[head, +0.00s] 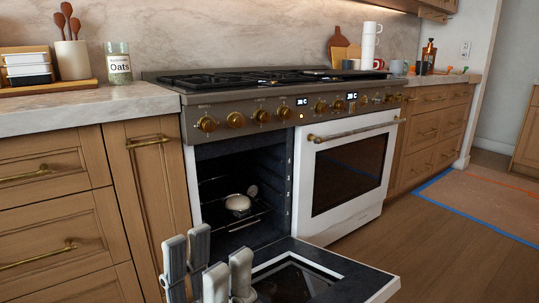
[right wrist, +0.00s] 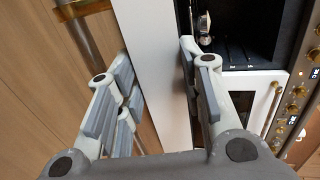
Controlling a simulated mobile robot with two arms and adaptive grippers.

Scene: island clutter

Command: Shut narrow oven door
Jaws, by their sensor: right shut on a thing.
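The narrow oven's cavity (head: 230,180) stands uncovered, and its door (head: 370,284) hangs low in front, folded down and outward. The door's dark inner face and white rim show, and the bottom of the frame cuts it off. The exact contact is hard to see.
A small pale pot (head: 238,203) sits on the rack inside the narrow oven. The wide oven door (head: 345,180) beside it is shut, with a brass handle (head: 355,129). Wooden cabinets (head: 150,195) stand close on the left.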

